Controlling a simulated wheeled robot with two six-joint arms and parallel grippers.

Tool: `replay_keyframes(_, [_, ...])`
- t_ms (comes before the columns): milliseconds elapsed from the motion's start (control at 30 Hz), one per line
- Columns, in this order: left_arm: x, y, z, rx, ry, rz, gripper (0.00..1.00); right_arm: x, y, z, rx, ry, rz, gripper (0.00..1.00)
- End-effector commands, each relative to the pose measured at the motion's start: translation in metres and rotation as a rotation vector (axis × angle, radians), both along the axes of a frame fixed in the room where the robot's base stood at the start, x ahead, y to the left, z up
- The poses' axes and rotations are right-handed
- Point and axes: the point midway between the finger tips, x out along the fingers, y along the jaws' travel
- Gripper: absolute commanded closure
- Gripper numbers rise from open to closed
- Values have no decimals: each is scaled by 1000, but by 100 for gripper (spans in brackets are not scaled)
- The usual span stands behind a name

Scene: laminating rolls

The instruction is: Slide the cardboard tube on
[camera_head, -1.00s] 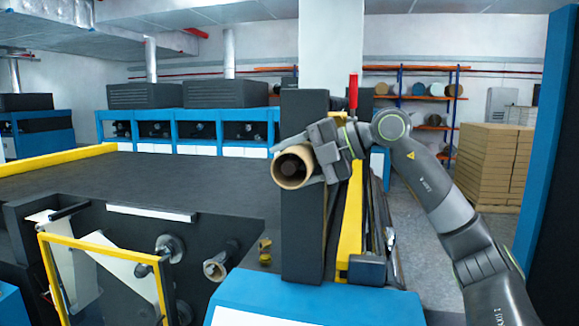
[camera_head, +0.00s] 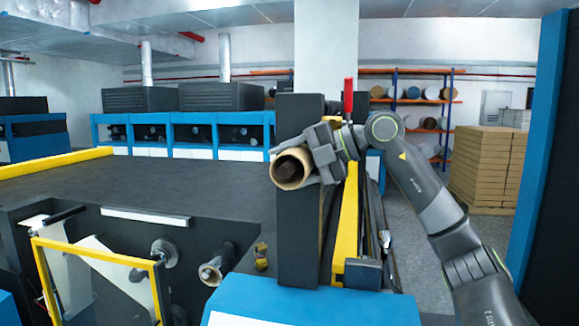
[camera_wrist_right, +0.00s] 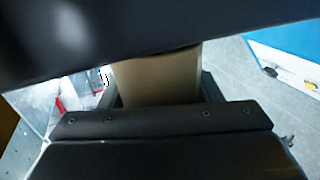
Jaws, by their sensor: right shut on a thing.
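The brown cardboard tube (camera_head: 304,164) is held up in the head view, its open end facing me and its inside dark. My right gripper (camera_head: 318,158) is shut on it from the right, in front of a dark upright post. In the right wrist view the tube (camera_wrist_right: 155,80) sits between the dark fingers, partly hidden by a dark shape above. A shaft with a pale round end (camera_head: 212,272) sticks out of the machine's dark front, below and left of the tube and apart from it. My left gripper is not in view.
A round hub (camera_head: 165,252) and a yellow-framed guard (camera_head: 98,255) are at the left. Small yellow parts (camera_head: 261,256) sit beside the shaft. The dark post (camera_head: 298,240) stands behind the tube, with a yellow bar (camera_head: 347,225) to its right. A blue cover (camera_head: 300,303) lies below.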

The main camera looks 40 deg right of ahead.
Motion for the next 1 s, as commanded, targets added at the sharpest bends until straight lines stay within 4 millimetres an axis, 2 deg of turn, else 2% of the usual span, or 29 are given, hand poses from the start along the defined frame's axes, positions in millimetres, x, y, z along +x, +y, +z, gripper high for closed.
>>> replay_keyframes(33, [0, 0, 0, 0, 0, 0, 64, 0, 0, 0, 0, 0, 0, 38])
replay_keyframes(200, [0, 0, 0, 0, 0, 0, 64, 0, 0, 0, 0, 0, 0, 17])
replay_keyframes(467, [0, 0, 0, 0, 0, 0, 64, 0, 0, 0, 0, 0, 0, 17])
replay_keyframes(633, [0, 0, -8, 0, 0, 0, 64, -8, -8, 2, -1, -1, -3, 17])
replay_keyframes(767, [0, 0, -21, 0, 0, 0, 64, -24, -21, 9, -2, -2, -4, 17])
replay_keyframes(1000, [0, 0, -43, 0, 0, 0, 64, -66, -57, 32, 0, -4, -6, 17])
